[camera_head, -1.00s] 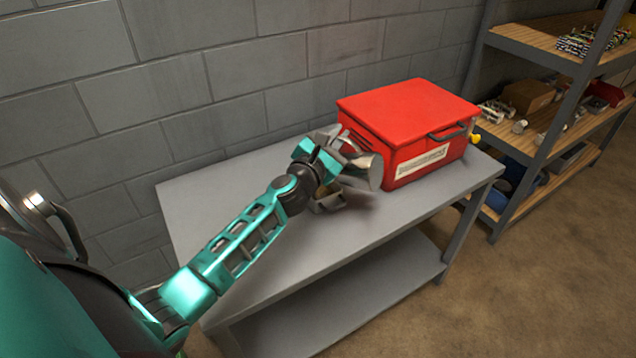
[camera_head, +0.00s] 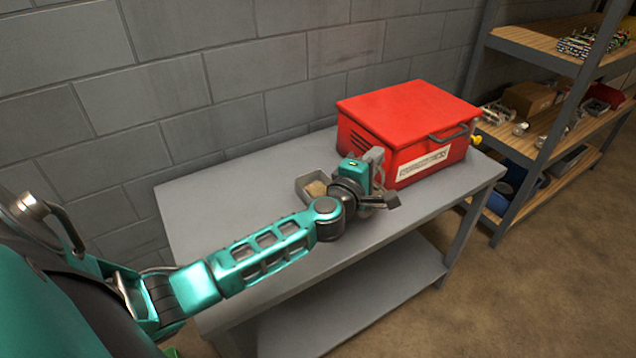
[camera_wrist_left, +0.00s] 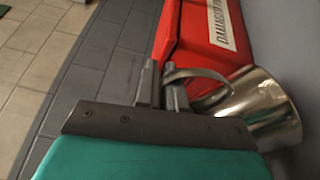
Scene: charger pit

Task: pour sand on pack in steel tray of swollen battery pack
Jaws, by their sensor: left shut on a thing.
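My left gripper (camera_head: 378,180) is over the table, in front of the red box. In the left wrist view its fingers (camera_wrist_left: 163,88) are shut on the handle of a shiny metal cup (camera_wrist_left: 262,108). The cup is mostly hidden behind the gripper in the head view, and I cannot tell whether anything is in it. A small steel tray (camera_head: 303,184) stands on the table just left of the gripper, partly covered by the wrist. Tan material, like sand, shows in it. I cannot make out the pack. My right gripper is not in view.
The red box (camera_head: 412,125) with a closed lid, front handle and white label stands at the back right of the grey table (camera_head: 220,210). The table's left part is clear. A shelf rack (camera_head: 545,50) with assorted parts is at the far right.

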